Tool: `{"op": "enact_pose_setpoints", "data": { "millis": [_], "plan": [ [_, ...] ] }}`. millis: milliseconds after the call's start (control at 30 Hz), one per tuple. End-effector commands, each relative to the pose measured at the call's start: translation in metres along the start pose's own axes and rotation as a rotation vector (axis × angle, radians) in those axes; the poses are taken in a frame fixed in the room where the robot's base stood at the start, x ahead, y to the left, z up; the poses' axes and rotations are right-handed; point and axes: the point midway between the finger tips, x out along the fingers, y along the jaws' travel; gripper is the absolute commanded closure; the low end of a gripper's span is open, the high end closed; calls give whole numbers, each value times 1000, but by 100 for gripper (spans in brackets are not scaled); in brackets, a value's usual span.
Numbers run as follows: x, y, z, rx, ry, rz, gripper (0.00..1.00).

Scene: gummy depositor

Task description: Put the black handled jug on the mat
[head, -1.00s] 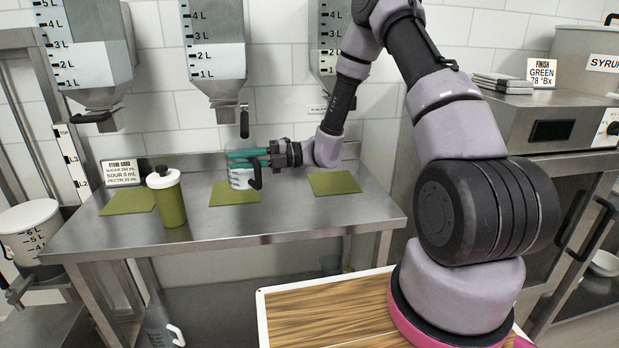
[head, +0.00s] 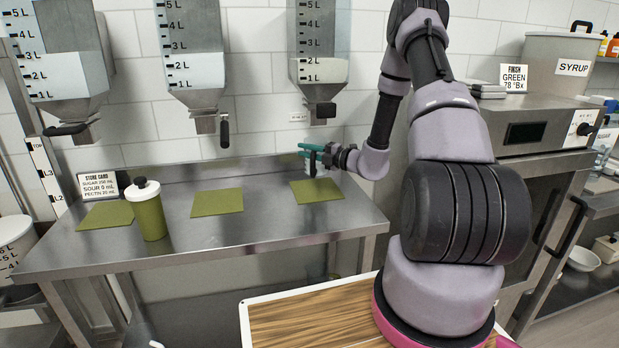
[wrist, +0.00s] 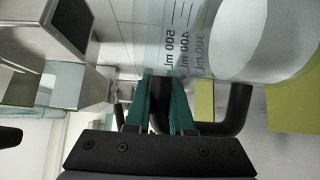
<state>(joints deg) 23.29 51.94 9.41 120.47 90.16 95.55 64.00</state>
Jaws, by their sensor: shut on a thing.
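My gripper (head: 311,151), with teal fingers, is shut on the black handle of the clear measuring jug. The handle (wrist: 238,108) passes between the fingers in the wrist view, where the jug wall (wrist: 185,30) shows ml marks and white contents. In the head view, the jug is small and partly hidden by my gripper, at the back of the right green mat (head: 318,193). It looks upright. I cannot tell whether its base touches the mat. The middle mat (head: 217,203) and left mat (head: 105,216) are bare.
A green bottle with a white lid (head: 150,213) stands between the left and middle mats. Dispensers hang above the steel table, the right one (head: 319,70) above the jug. A store card (head: 107,186) stands at the back left. The table front (head: 260,225) is clear.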

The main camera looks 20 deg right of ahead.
Motion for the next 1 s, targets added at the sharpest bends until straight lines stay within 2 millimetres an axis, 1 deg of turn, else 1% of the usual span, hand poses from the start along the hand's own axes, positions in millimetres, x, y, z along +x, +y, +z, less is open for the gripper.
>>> {"op": "enact_pose_setpoints", "data": {
  "millis": [33, 100, 267, 500, 567, 767, 900, 933, 967, 1000],
  "plan": [
    [0, -9, 0, 4, 0, 1, 100],
    [0, -18, 0, 2, 0, 1, 100],
    [0, -28, 0, 1, 1, 2, 100],
    [1, -62, -1, 1, 2, 1, 100],
    [1, -65, -1, 0, 2, 2, 100],
    [1, -64, -1, -1, 2, 2, 100],
    [1, -68, -1, 0, 2, 2, 100],
    [0, -68, -2, 0, 2, 1, 68],
    [0, -68, -1, 0, 2, 1, 56],
    [0, -68, -1, 0, 2, 1, 49]
  ]
}}
